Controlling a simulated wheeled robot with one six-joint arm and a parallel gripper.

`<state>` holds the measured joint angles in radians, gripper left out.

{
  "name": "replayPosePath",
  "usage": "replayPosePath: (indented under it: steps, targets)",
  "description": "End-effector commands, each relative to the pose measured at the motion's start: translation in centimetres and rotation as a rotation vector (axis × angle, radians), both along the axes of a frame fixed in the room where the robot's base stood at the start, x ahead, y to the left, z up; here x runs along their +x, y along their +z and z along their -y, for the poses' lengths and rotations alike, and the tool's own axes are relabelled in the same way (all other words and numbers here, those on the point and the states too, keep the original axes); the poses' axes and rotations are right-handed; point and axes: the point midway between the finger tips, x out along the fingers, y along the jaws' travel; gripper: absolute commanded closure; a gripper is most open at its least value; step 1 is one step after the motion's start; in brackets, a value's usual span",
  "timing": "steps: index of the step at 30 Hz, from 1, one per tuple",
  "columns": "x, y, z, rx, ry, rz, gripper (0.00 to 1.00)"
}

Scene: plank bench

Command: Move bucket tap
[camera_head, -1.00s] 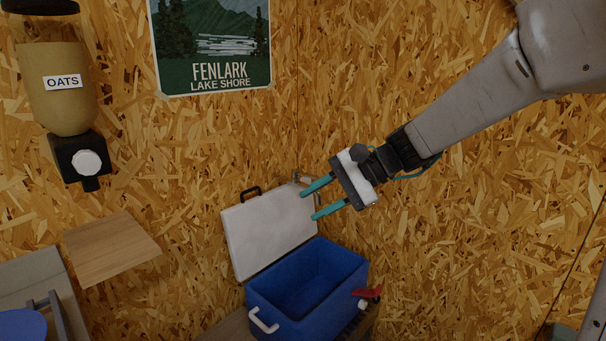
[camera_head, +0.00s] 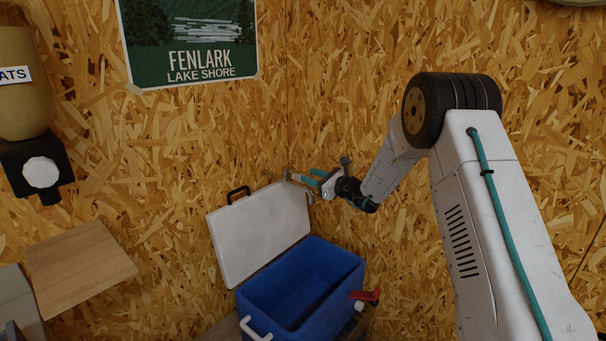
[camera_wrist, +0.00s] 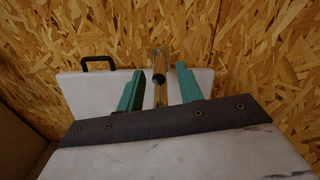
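A metal wall tap (camera_head: 288,174) with a long thin spout shows just above the raised lid of a blue cooler box (camera_head: 255,312). In the wrist view the tap's brass-coloured spout (camera_wrist: 160,92) runs between my two teal fingers, with a dark round knob on it. My gripper (camera_head: 308,177) is open around the spout, with a gap on each side; it also shows in the wrist view (camera_wrist: 161,78). The tap's base is partly hidden behind my gripper.
The cooler's white lid (camera_head: 258,235) stands open, leaning back, with a black handle. A wooden shelf (camera_head: 80,268) and an oats dispenser (camera_head: 25,90) are on the left wall. Chipboard walls meet in a corner behind the tap.

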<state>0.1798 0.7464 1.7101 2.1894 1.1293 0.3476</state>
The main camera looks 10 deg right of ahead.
Motion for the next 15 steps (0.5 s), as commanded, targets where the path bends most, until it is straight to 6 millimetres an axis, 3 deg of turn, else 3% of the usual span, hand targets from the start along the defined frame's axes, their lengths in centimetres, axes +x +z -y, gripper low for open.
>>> replayPosePath:
  steps: [6,15]
  targets:
    - [2.6,-0.1,-2.1,-0.002,0.003,0.001,0.64]
    - [3.6,0.0,-2.5,-0.001,-0.001,0.0,0.64]
